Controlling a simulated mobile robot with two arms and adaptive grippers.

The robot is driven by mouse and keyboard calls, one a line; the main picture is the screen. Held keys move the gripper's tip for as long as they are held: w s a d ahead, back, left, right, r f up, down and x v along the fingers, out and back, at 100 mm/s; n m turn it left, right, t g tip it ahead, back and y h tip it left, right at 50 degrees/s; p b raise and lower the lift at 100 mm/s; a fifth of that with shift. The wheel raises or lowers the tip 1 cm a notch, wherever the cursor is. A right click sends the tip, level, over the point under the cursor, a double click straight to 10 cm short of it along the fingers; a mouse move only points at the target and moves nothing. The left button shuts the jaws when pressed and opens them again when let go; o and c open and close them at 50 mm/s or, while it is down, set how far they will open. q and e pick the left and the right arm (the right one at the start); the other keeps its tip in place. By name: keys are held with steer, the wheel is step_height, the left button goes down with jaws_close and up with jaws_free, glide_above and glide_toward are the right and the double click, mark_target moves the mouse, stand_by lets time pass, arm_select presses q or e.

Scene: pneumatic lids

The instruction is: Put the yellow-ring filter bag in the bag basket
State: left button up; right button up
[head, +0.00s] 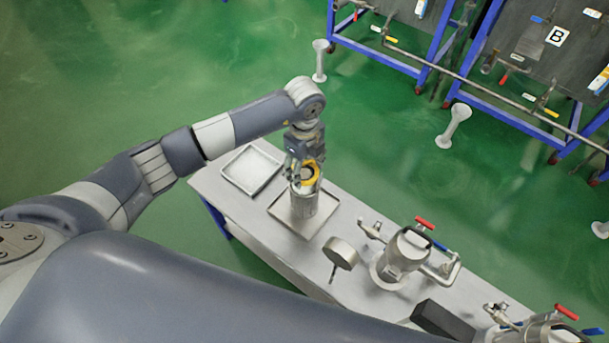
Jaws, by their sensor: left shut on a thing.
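The yellow-ring filter bag (309,174) shows as a yellow ring right at the fingers of my left gripper (301,168). The gripper is shut on it, pointing down. Directly below is the bag basket (305,205), a metal cylinder standing in a shallow tray (328,206). The ring sits at the basket's top opening, tilted toward the camera. The bag's body is hidden, so I cannot tell how deep it is in the basket. My right gripper is not in view.
An empty square tray (250,170) lies left on the grey table (232,206). Right of the basket stand a round lid on a stem (342,254) and a metal housing with a red handle (404,252). Blue-framed racks (440,45) stand behind, across green floor.

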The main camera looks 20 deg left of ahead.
arm_select(q)
steer(key=shift+f, duration=2.45)
steer(key=o, duration=1.4)
steer(key=shift+o, duration=0.2)
step_height(320, 180, up, 12)
steer(key=shift+r+b, duration=0.15)
steer(key=shift+b, duration=0.2)
